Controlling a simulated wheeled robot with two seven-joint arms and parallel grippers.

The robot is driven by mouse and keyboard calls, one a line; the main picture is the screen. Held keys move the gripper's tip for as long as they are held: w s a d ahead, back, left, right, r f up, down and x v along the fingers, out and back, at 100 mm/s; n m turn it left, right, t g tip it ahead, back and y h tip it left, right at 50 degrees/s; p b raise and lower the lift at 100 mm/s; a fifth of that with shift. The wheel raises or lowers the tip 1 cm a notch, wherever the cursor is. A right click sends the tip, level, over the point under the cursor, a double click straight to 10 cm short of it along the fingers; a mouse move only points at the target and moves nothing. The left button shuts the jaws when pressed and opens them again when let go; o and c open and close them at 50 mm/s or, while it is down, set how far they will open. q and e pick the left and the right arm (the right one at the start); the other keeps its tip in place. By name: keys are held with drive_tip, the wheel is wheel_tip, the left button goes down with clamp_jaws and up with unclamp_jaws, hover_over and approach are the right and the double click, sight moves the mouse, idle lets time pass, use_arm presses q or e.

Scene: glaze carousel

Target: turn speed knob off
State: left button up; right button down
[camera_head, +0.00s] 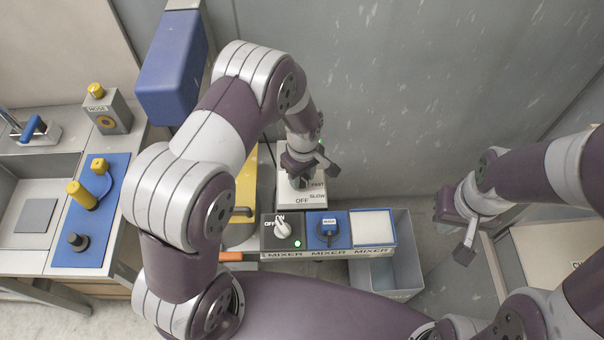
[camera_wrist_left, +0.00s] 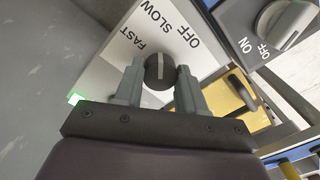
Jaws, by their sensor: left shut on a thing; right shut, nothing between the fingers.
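The speed knob (camera_wrist_left: 158,68) is a small dark round knob with a white line, on a white panel (camera_wrist_left: 105,68) lettered FAST, SLOW and OFF. My left gripper (camera_wrist_left: 158,88) is shut on the knob, one finger on each side. In the head view my left gripper (camera_head: 303,172) is over the white panel (camera_head: 290,190) and hides the knob. My right gripper (camera_head: 455,228) is shut and empty, off to the right.
Beside the panel is the mixer box with a white ON/OFF switch (camera_head: 283,228), a lit green light and a blue mixer knob (camera_head: 328,228). A sink bench with yellow knobs (camera_head: 82,195) is at left.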

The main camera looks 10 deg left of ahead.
sight(303, 178)
use_arm(q)
drive_tip(key=m, duration=0.4)
drive_tip(key=shift+p, duration=0.35)
drive_tip(key=shift+m, duration=2.2)
drive_tip(key=shift+m+p, duration=0.3)
drive_tip(key=o, duration=1.1)
drive_tip(key=shift+c, duration=0.2)
drive_tip(key=shift+r, duration=0.1)
wheel_tip(303, 178, up, 13)
drive_tip(key=b, duration=0.1)
drive_tip(key=shift+f, duration=0.2)
